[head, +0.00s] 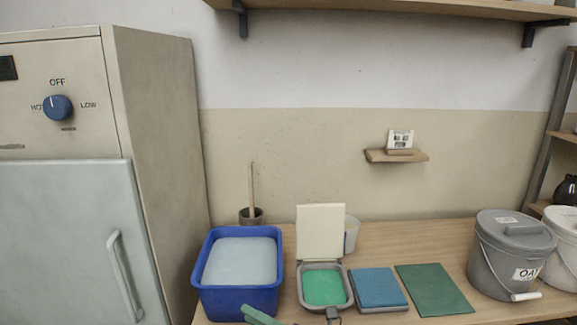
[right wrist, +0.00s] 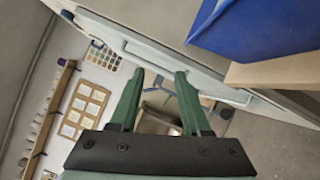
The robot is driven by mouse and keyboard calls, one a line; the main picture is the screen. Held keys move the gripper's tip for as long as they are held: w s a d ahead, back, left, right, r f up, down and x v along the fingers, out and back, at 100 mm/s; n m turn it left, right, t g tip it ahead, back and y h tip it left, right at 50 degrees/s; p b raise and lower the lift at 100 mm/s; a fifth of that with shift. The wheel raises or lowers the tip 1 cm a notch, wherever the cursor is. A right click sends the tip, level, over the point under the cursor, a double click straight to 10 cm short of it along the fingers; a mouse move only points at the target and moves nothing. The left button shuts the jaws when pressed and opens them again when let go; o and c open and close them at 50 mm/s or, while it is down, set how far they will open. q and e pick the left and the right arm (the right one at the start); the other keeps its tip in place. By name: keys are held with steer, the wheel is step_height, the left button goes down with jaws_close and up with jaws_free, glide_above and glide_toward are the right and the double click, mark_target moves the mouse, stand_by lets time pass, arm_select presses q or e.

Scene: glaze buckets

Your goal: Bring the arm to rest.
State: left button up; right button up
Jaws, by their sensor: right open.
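My right gripper (right wrist: 159,78) is open in the right wrist view, its two green fingers spread apart with nothing held between them. In the head view only a green part of my right gripper (head: 262,316) shows at the bottom edge, low in front of the blue tub (head: 240,302). The rest of it is cut off by the frame. The blue tub holds pale liquid and also shows at the upper right of the right wrist view (right wrist: 262,30). My left gripper is in neither view.
The wooden table (head: 385,240) carries an open-lidded box with green contents (head: 322,218), a blue slab (head: 378,287), a green mat (head: 434,290) and a grey lidded bucket (head: 505,260). A tall cabinet (head: 150,130) stands left. A small shelf (head: 380,156) is on the wall.

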steer(key=s+d+f+m+h, duration=0.7)
steer(key=s+d+f+m, duration=0.4)
steer(key=m, duration=0.5)
steer(key=s+d+f+m+h, duration=0.7)
steer(key=s+d+f+m, duration=0.2)
steer(key=s+m, duration=0.45)
arm_select(q)
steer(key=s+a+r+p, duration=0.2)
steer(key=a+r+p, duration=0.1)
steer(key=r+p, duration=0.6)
steer(key=p, duration=0.4)
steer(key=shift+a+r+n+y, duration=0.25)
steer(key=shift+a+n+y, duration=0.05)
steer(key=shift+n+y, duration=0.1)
arm_select(e)
steer(key=s+d+r+m+h, duration=0.1)
steer(key=d+r+m, duration=0.1)
steer(key=r, duration=0.7)
steer(key=shift+s+d+r+m, duration=0.25)
steer(key=shift+d+m, duration=0.1)
steer(key=shift+d, duration=0.45)
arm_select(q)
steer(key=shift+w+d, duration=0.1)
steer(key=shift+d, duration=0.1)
